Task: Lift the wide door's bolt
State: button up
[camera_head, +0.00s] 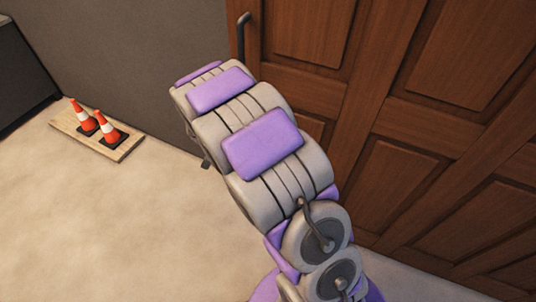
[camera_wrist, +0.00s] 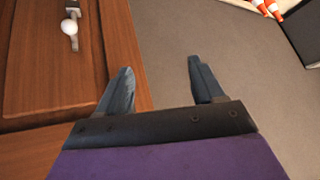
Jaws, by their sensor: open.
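The wide brown wooden door (camera_head: 390,130) fills the right of the head view and the left of the wrist view (camera_wrist: 60,75). A dark upright rod with a bent top (camera_head: 242,35) stands at the door's left edge in the head view; it looks like the bolt. In the wrist view a pale round knob (camera_wrist: 69,27) on a small metal fitting shows on the door at upper left; I cannot tell whether it belongs to the bolt. My gripper (camera_wrist: 158,65) is open and empty, its fingers over the door's edge and the grey wall, apart from knob and rod. My arm mostly hides it in the head view.
Two orange and white cones (camera_head: 97,125) stand on a wooden board (camera_head: 130,150) on the floor at left. A dark box-like object (camera_head: 22,75) is at the far left. A grey wall (camera_head: 150,60) meets the door. The pale floor (camera_head: 80,220) at front left is clear.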

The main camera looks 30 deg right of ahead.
jog(key=w+d+f+m+t+h, duration=0.25)
jog(key=w+d+f, duration=0.4)
jog(key=f, duration=0.35)
notch_tip(320, 180, down, 10)
jog(key=s+d+t+h+b, duration=0.1)
jog(key=s+h, duration=0.2)
jog(key=h, duration=0.2)
jog(key=s+d+f+h, duration=0.45)
jog(key=s+f, duration=0.25)
jog(key=s, duration=0.2)
jog(key=shift+m+t+h, duration=0.25)
jog(key=shift+t+h, duration=0.05)
jog(key=shift+t, duration=0.15)
jog(key=b+x, duration=0.5)
jog(key=x, duration=1.1)
jog(key=shift+w+d, duration=0.1)
jog(key=shift+d, duration=0.65)
jog(key=shift+a, duration=0.3)
jog(key=shift+a+r, duration=0.1)
jog(key=shift+a, duration=0.15)
jog(key=c, duration=0.3)
jog(key=shift+d, duration=0.25)
jog(key=c, duration=0.6)
grip_shut()
